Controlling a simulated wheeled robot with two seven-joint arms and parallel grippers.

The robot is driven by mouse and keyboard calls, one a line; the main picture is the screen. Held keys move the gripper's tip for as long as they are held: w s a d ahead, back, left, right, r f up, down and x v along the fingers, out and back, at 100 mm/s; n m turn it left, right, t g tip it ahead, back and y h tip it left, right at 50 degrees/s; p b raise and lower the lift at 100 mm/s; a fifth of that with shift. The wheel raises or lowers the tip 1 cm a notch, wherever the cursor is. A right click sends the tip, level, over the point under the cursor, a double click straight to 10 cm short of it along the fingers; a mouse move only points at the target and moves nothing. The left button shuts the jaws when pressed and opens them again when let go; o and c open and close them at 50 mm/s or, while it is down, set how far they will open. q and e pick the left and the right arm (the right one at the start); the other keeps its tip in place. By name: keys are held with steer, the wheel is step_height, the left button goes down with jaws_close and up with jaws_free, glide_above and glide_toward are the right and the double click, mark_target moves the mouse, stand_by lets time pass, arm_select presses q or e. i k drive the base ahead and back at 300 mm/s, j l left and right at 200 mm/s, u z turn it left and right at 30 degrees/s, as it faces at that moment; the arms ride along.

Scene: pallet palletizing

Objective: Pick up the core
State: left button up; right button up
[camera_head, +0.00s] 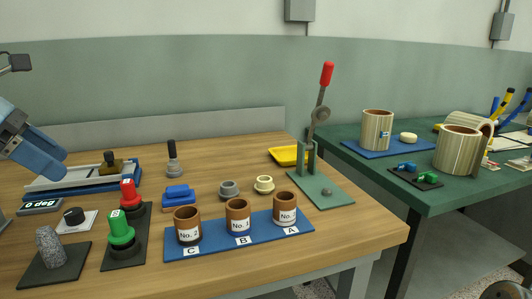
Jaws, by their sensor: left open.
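No part carries the name core; a grey speckled, tapered piece (49,246) standing upright on a black square plate (70,268) at the front left looks most like one. My left gripper (38,155), blue, comes in from the left edge, above the bench and behind the speckled piece. It is apart from that piece and open, with nothing seen in it. Its fingertips are hard to make out. My right gripper is out of view.
Brown cups (187,224) stand on a blue board (215,246). A red-handled lever press (322,110) is at the right. A green table (440,200) adjoins.

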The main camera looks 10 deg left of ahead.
mark_target(188, 227)
steer(key=k+l, duration=1.05)
steer(key=k, duration=0.1)
